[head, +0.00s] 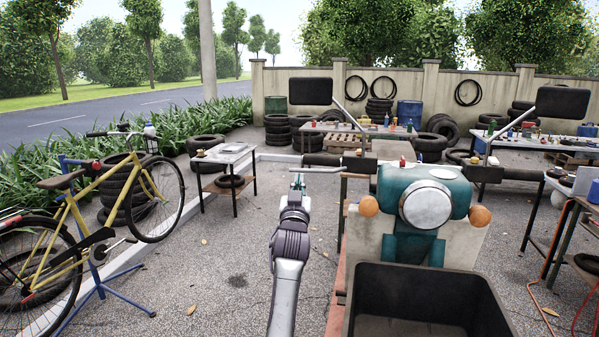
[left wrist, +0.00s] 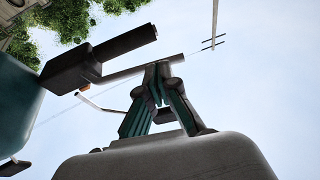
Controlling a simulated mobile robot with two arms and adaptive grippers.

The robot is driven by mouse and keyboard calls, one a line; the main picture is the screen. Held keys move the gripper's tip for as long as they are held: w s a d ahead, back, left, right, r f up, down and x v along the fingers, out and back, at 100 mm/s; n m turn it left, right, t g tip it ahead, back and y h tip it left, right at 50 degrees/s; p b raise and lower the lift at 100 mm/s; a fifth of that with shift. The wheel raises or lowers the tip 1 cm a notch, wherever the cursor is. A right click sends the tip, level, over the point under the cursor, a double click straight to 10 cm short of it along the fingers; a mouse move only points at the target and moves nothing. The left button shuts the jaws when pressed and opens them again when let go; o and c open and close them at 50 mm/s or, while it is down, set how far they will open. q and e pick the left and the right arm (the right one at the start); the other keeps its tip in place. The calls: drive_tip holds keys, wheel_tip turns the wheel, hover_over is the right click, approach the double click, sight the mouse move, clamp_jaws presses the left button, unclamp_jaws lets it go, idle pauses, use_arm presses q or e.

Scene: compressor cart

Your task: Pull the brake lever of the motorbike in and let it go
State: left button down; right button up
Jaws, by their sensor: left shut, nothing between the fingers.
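The motorbike (head: 410,215) faces me at centre right, with a teal headlamp housing, orange lamps and black grips. Its silver brake lever (head: 322,170) runs along the handlebar's left side, just below the black grip (head: 322,159). My left gripper (head: 297,180) is shut and empty, at the outer part of the lever. In the left wrist view, the gripper's tips (left wrist: 163,70) are together by the outer part of the grey lever (left wrist: 122,74), with the black grip (left wrist: 125,42) beyond. I cannot tell whether they touch the lever. My right gripper is out of view.
A black open bin (head: 425,285) sits at the motorbike's front. Its left mirror (head: 311,91) stands above the handlebar. A yellow bicycle (head: 95,205) on a blue stand is at the left. A small table (head: 225,153) stands behind; paving between is clear.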

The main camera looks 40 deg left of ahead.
sight(296, 170)
use_arm(q)
drive_tip(key=shift+x, duration=0.8)
drive_tip(key=shift+w+a+f+b, duration=0.1)
drive_tip(key=shift+w+a+b, duration=0.3)
drive_tip(key=shift+a+b, duration=0.15)
drive_tip(key=shift+w+a+b, duration=0.35)
drive_tip(key=shift+a+b, duration=0.05)
drive_tip(key=shift+a, duration=0.25)
drive_tip(key=shift+s+r, duration=0.1)
drive_tip(key=shift+r, duration=0.25)
